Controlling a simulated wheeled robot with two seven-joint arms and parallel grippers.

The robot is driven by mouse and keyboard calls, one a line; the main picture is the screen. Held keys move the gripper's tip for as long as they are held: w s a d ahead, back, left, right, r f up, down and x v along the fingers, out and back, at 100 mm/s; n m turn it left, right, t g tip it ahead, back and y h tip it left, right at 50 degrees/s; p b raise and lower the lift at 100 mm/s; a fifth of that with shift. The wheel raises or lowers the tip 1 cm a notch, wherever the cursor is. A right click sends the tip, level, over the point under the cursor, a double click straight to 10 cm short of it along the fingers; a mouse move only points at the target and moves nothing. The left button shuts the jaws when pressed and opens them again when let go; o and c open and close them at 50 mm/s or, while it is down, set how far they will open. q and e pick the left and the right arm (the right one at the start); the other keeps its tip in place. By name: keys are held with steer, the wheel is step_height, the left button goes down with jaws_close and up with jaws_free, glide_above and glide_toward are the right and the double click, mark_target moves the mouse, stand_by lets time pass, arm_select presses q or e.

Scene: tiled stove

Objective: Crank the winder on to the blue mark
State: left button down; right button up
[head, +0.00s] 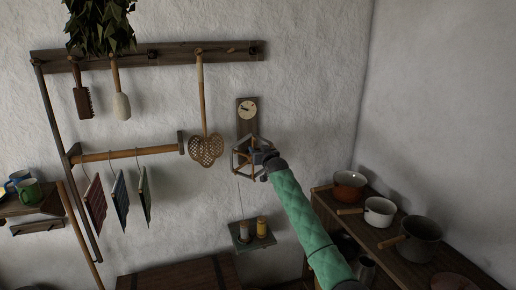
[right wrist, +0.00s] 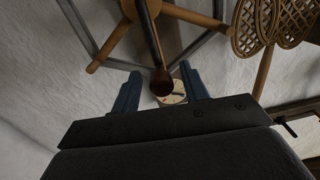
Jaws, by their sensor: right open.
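The winder (head: 240,160) is a wooden-spoked wheel with grey bars, fixed to the wall on a dark wooden board (head: 246,128). A round pale dial (head: 248,110) sits on the board above it. In the right wrist view the winder's spokes (right wrist: 108,48) fill the top, and a dark crank arm ends in a dark red knob (right wrist: 162,83). My right gripper (right wrist: 160,72) is open, its blue fingers on either side of the knob in that view; I cannot tell whether they touch it. The dial (right wrist: 173,96) shows behind. I cannot make out a blue mark. My left gripper is out of view.
A woven beater (head: 206,150) hangs just left of the winder. A small shelf with spools (head: 240,238) is below it. Pots (head: 380,211) stand on a wooden shelf at the right. Cloths (head: 120,195) hang from a rail at the left.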

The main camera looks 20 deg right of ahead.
steer(key=shift+w+a, duration=0.15)
steer(key=shift+w, duration=0.05)
jaws_close()
stand_by(0.3)
